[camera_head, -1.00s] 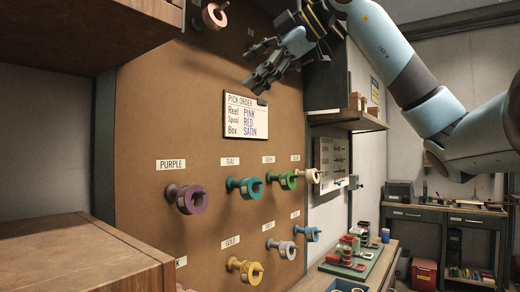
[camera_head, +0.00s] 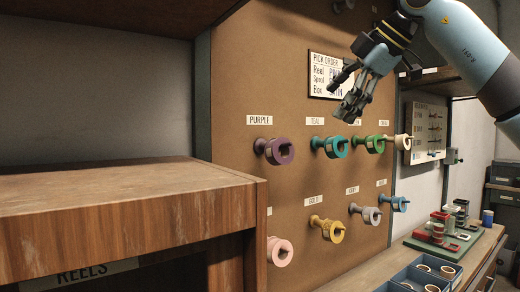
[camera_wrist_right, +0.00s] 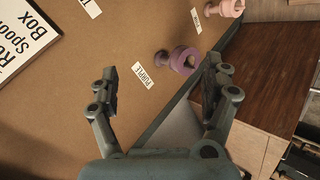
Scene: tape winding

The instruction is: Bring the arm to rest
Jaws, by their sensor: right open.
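My right gripper (camera_head: 352,98) is in front of the brown pegboard (camera_head: 235,90), near the pick order card (camera_head: 323,78) and above the coloured reels. Its fingers are spread and hold nothing. In the right wrist view my right gripper (camera_wrist_right: 160,88) is open, with the purple reel (camera_wrist_right: 183,60) on its peg beyond the gap between the fingers. The arm comes in from the upper right in the head view. My left gripper is in neither view.
A wooden cabinet (camera_head: 120,205) labelled REELS fills the lower left. Several reels hang on pegs, including a teal one (camera_head: 333,146), a gold one (camera_head: 331,230) and a pink one (camera_head: 279,251). A bench with a green tray (camera_head: 440,250) and blue bins (camera_head: 420,278) stands at the lower right.

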